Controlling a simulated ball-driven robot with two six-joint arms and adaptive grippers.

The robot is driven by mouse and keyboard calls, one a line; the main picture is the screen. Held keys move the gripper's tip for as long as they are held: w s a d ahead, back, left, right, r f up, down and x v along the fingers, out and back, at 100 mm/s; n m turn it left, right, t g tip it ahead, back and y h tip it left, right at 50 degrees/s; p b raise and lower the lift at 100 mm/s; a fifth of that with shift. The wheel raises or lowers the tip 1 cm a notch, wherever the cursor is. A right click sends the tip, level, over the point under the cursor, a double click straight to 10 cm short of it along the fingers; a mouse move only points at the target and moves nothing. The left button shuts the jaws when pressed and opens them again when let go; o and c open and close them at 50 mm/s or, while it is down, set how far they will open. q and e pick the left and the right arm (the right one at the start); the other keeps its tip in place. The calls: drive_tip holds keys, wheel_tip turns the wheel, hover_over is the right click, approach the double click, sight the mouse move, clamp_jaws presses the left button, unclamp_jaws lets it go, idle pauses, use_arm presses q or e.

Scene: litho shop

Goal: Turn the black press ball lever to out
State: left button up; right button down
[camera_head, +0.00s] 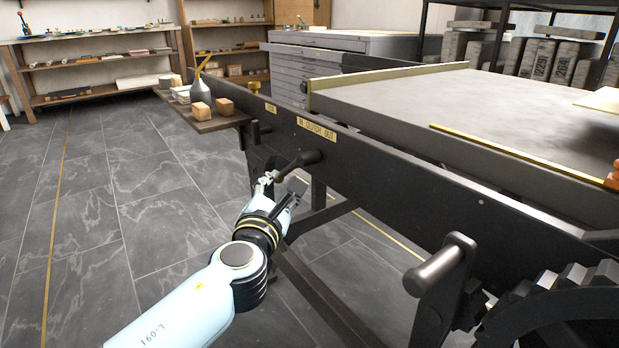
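The black lever (293,165) sits on the side of the dark press frame (385,180), below a yellow label plate (316,129) that seems to read "IN CLUTCH OUT". From its round hub the lever slants down and left, and its lower end is close to my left gripper. My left gripper (272,180) is at that end, on the near side of the frame. It is small and partly overlaps the lever, so I cannot tell whether its fingers touch or grip it. My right gripper is not in view.
A crank handle (436,268) and a toothed gear (560,305) stick out at the lower right. A small wooden shelf (222,123) with blocks and an oil can (200,88) juts out left of the lever. The tiled floor at left is clear.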

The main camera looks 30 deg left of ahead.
sight(285, 173)
use_arm(q)
drive_tip(key=x, duration=0.6)
drive_tip(key=shift+w+a+b, duration=0.2)
drive_tip(key=shift+w+b, duration=0.05)
drive_tip(key=shift+b, duration=0.15)
drive_tip(key=shift+c, duration=0.4)
drive_tip(key=shift+f, duration=0.1)
clamp_jaws()
